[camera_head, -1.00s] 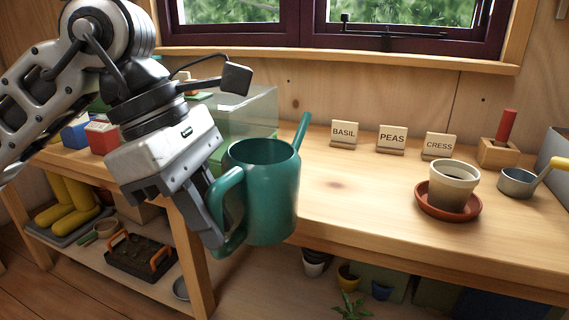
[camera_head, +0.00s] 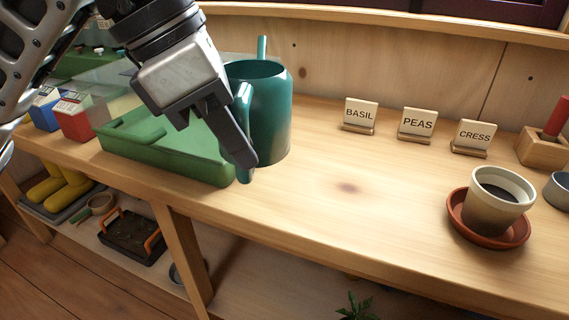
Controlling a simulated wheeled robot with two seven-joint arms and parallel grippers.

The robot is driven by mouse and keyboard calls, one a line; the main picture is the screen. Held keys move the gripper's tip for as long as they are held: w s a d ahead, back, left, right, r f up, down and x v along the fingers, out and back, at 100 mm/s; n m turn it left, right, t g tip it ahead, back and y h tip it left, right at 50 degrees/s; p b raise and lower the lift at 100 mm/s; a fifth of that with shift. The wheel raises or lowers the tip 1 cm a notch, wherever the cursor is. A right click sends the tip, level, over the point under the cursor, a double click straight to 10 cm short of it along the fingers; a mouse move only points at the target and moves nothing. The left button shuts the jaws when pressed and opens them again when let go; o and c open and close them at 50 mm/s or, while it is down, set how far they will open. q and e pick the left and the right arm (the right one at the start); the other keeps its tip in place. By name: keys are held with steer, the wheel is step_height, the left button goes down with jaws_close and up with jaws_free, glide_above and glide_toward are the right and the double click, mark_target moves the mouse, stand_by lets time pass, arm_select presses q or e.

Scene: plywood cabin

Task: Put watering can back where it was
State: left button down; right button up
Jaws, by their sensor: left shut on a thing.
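The teal watering can (camera_head: 272,117) is upright at the back left of the wooden bench, with its spout pointing to the back. My left gripper (camera_head: 243,150) comes in from the upper left and is shut on the can's handle. My right gripper is not in view.
The green tray (camera_head: 170,150) stands left of the can. Cards reading BASIL (camera_head: 360,114), PEAS (camera_head: 417,123) and CRESS (camera_head: 473,135) stand along the back. A pot (camera_head: 489,212) on a red saucer (camera_head: 463,222) is at the right. The bench middle (camera_head: 350,215) is clear.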

mark_target(281, 151)
arm_select(q)
steer(key=w+f, duration=0.1)
steer(key=w, duration=0.1)
steer(key=w+d+f, duration=0.2)
steer(key=w, duration=0.1)
steer(key=shift+w+d+f, duration=0.1)
steer(key=shift+w+d, duration=0.05)
steer(key=shift+w, duration=0.15)
steer(key=w+f, duration=0.1)
steer(key=f, duration=0.1)
steer(key=w+d+f, duration=0.1)
steer(key=w+f, duration=0.1)
steer(key=shift+w+d+f, duration=0.1)
steer(key=shift+w+d, duration=0.05)
steer(key=shift+w, duration=0.05)
steer(key=shift+w+d+f, duration=0.1)
steer(key=shift+w+f, duration=0.1)
steer(key=shift+f, duration=0.1)
steer(key=shift+w+f, duration=0.2)
steer(key=shift+f, duration=1.55)
steer(key=c, duration=1.4)
jaws_free()
steer(key=shift+s+f, duration=0.1)
steer(key=shift+o, duration=0.2)
